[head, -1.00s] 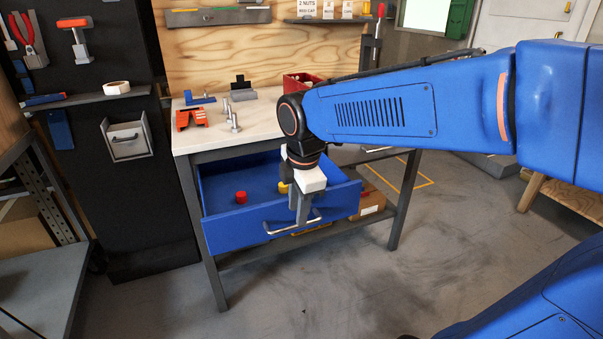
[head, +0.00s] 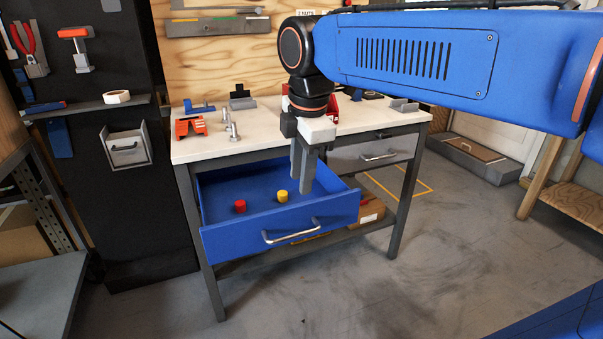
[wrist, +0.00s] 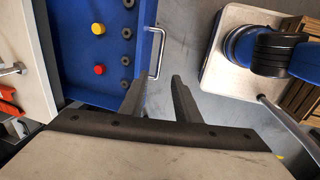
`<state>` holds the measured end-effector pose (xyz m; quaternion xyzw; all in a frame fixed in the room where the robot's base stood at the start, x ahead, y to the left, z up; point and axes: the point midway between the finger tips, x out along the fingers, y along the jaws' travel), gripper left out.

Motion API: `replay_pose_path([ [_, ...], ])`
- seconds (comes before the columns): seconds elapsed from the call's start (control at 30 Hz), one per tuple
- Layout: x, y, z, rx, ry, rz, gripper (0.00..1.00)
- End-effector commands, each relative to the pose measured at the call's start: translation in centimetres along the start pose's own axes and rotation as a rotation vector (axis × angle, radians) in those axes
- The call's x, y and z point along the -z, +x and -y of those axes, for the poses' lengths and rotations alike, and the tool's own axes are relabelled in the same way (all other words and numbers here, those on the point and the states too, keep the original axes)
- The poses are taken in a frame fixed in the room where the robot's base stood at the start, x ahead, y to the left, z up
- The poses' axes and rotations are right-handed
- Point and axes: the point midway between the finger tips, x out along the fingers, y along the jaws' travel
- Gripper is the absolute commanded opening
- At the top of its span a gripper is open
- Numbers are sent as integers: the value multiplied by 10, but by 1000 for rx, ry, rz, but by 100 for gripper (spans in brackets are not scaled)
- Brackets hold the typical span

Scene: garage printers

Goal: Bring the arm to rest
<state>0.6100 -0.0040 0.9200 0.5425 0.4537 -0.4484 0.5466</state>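My gripper (head: 304,188) hangs pointing down above the right part of the open blue drawer (head: 230,242) in the head view. In the wrist view its two fingers (wrist: 157,98) are apart with nothing between them, so it is open and empty. My blue arm reaches in from the right, raised above the workbench. The drawer is pulled out and holds a red cap (head: 239,206) and a yellow cap (head: 282,196). Both caps also show in the wrist view, the yellow one (wrist: 98,29) and the red one (wrist: 99,69), to the left of the fingers.
The workbench top (head: 265,140) carries an orange part (head: 190,127), bolts (head: 229,125) and a red bin partly hidden behind my gripper. A grey drawer (head: 375,153) beside the blue one is shut. A black tool panel stands left. Open floor lies in front.

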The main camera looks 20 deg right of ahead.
Motion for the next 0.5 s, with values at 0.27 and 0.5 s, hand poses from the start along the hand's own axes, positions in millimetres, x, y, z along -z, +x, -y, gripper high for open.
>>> replay_pose_path([
  [0.27, 0, 0, 0, 0, 0, 0, 29],
  [0.5, -7, 8, 12, -15, 107, -3, 29],
])
